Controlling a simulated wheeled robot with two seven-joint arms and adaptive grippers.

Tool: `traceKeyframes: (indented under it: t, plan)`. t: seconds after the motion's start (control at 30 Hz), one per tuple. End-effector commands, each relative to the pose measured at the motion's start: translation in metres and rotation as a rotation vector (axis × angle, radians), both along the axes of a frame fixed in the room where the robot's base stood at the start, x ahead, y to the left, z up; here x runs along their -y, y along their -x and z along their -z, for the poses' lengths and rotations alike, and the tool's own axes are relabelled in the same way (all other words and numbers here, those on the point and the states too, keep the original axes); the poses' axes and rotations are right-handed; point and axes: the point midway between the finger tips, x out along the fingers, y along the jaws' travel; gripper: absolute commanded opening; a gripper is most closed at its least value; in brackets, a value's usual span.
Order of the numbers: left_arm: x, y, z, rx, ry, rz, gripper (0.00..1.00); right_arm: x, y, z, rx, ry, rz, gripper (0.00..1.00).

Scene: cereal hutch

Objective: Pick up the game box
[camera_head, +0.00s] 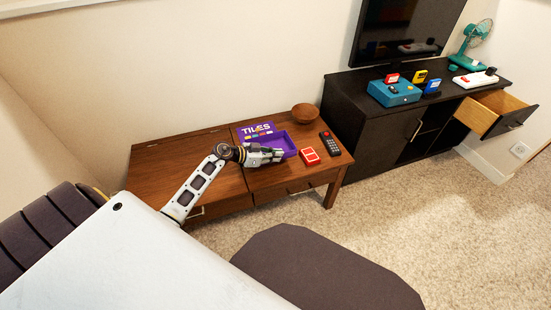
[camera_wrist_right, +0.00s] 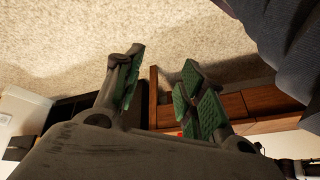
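The purple game box (camera_head: 291,143), marked "TILES" on its lid panel (camera_head: 257,130), is on the brown wooden table. The lid panel shows behind my left gripper and a tray-like purple part shows to its right. My left gripper (camera_head: 279,155) is at the front of the box and hides part of it. Its fingers are too small to tell whether they are open or touch the box. My right gripper (camera_wrist_right: 163,62) does not show in the head view. In the right wrist view its green-padded fingers are wide apart with nothing between them.
The wooden table (camera_head: 170,158) also bears a brown bowl (camera_head: 305,113), a red card box (camera_head: 309,156) and a dark remote (camera_head: 330,144). A black cabinet (camera_head: 365,125) with an open drawer (camera_head: 497,111) stands to the right. A dark rounded seat-like shape (camera_head: 325,272) is in front.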

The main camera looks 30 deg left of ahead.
Motion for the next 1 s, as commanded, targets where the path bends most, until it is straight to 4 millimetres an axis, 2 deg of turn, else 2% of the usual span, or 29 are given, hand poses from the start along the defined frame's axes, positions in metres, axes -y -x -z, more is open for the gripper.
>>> traceKeyframes:
  t: [0.03,0.3,0.5,0.8,1.0]
  plan:
    - [0.0,0.0,-0.01,0.002,-0.002,0.001,0.0,0.002,0.0,-0.012,-0.007,0.012,-0.003,0.4]
    - [0.0,0.0,-0.045,0.001,-0.001,0.001,0.0,0.015,0.007,-0.052,-0.066,0.077,-0.011,0.4]
    - [0.0,0.0,-0.072,0.002,-0.002,0.001,0.0,0.022,0.01,-0.059,-0.106,0.11,-0.009,0.4]
    - [0.0,0.0,-0.105,0.0,0.0,0.001,0.0,0.025,0.01,-0.031,-0.151,0.129,-0.005,0.4]
    - [0.001,0.0,-0.115,0.001,-0.001,0.002,0.0,0.027,0.01,-0.023,-0.164,0.136,-0.004,0.4]
